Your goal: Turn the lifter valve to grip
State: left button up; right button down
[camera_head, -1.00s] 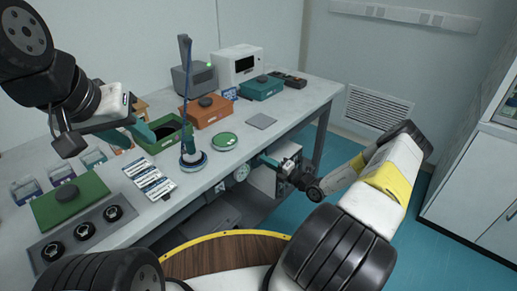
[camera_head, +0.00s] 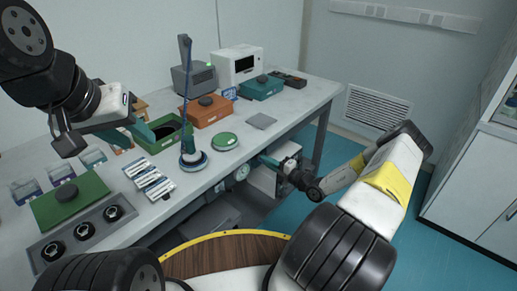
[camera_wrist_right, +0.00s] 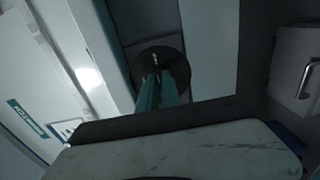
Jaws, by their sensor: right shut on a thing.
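My right gripper (camera_head: 266,159) is low at the front edge of the table, right of a round white gauge (camera_head: 240,173). In the right wrist view its two teal fingers (camera_wrist_right: 161,92) are close together, shut on a small part in front of a dark round disc (camera_wrist_right: 160,66). I take this part to be the lifter valve's handle; its marking and setting cannot be read. The lifter (camera_head: 192,158), with a blue upright tube, stands on the table. My left gripper (camera_head: 143,132) is above the table beside the green open box; its finger gap is unclear.
The table (camera_head: 215,176) holds a green open box (camera_head: 165,139), an orange box (camera_head: 207,112), a green round disc (camera_head: 225,141) and a labelled rack (camera_head: 150,181). A grey box (camera_head: 264,180) is beneath the table near my right gripper. Blue floor (camera_head: 330,150) lies right of the table.

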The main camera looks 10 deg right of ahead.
jog(key=c, duration=1.6)
grip_release()
jog(key=shift+o, duration=0.2)
jog(key=v, duration=0.7)
jog(key=shift+s+d, duration=0.3)
